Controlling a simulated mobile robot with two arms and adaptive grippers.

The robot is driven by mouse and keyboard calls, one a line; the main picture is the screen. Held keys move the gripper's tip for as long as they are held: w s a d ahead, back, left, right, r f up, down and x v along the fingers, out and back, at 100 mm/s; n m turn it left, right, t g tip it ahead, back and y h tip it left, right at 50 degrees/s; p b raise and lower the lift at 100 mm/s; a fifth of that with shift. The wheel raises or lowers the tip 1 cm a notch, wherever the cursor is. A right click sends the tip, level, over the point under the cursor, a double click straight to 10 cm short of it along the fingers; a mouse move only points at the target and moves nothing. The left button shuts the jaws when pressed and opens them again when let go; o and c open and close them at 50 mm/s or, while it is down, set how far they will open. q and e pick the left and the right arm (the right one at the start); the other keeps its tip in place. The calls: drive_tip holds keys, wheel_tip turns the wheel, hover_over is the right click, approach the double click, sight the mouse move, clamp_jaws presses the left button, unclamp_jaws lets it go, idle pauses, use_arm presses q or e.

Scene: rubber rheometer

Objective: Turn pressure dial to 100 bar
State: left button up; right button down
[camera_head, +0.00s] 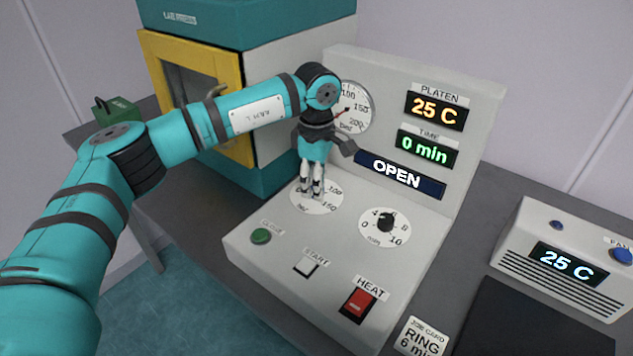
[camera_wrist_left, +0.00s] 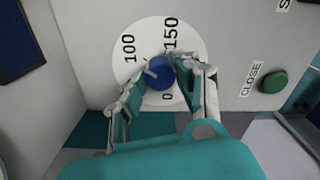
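The pressure dial is a blue knob (camera_wrist_left: 160,73) on a round white scale (camera_head: 330,207) on the machine's sloped panel. In the left wrist view the scale shows 0, 100 and 150. My left gripper (camera_head: 312,190) points down over the dial. Its two fingers lie on either side of the knob and appear closed on it. In the head view the gripper hides the knob. My right gripper is not in view.
A pressure gauge (camera_head: 357,98) with a red needle is partly behind my left arm. The display (camera_head: 401,174) reads OPEN. Nearby are another dial (camera_head: 385,223), a green CLOSE button (camera_head: 261,236), a START switch (camera_head: 306,266) and a red HEAT switch (camera_head: 357,305).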

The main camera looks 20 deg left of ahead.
use_arm(q)
drive_tip(key=o, duration=0.5)
drive_tip(key=shift+c, duration=0.2)
wheel_tip(320, 180, up, 12)
idle(0.4)
